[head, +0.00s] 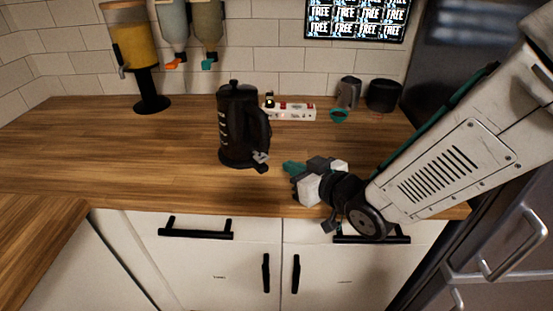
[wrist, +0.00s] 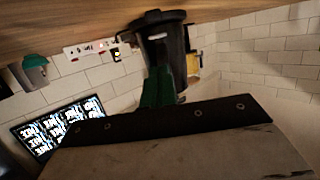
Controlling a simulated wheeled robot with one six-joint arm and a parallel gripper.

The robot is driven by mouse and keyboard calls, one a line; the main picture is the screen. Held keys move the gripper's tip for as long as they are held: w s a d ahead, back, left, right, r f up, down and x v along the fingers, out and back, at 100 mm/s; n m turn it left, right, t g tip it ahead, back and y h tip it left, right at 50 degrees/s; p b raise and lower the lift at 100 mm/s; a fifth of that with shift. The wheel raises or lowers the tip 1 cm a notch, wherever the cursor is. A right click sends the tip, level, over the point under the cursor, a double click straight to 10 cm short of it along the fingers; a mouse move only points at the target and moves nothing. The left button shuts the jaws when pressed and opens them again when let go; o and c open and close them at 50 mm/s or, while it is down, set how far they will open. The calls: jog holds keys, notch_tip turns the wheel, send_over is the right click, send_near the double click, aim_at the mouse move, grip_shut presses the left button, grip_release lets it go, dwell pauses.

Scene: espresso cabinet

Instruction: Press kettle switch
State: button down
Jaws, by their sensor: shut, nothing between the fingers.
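The black kettle (head: 238,125) stands upright on the wooden counter, its handle on the right side. A small grey switch lever (head: 261,157) sticks out low on the kettle, below the handle. My gripper (head: 289,167) is to the right of the kettle, just above the counter, with its teal fingertips pointing left toward the switch. A small gap shows between fingertips and switch. The fingers are shut and empty. In the wrist view the picture is upside down; the kettle (wrist: 165,32) is ahead of the teal fingers (wrist: 158,88), which hide part of it. The switch cannot be made out there.
A white power strip (head: 292,112) lies behind the kettle. A grey metal pitcher (head: 349,92) and a dark container (head: 384,95) stand at the back right. A yellow-filled dispenser (head: 134,45) stands at the back left. The counter (head: 120,150) left of the kettle is clear.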

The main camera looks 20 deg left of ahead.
aim_at(265, 161)
jog(key=x, duration=0.9)
jog(key=shift+w+a+f, duration=0.15)
jog(key=shift+w+a, duration=0.05)
jog(key=shift+w, duration=0.05)
jog(key=shift+f, duration=0.1)
jog(key=shift+s+d+f, duration=0.1)
jog(key=shift+s+f, duration=0.05)
jog(key=shift+f, duration=0.25)
jog(key=shift+s+d+f, duration=0.15)
jog(key=shift+f, duration=0.2)
jog(key=shift+s+d+f, duration=0.15)
jog(key=shift+s+d, duration=0.05)
jog(key=shift+d, duration=0.15)
jog(key=v, duration=0.8)
jog(key=shift+s+d+f, duration=0.25)
jog(key=shift+s+d, duration=0.1)
jog(key=shift+s, duration=0.05)
jog(key=shift+d, duration=0.1)
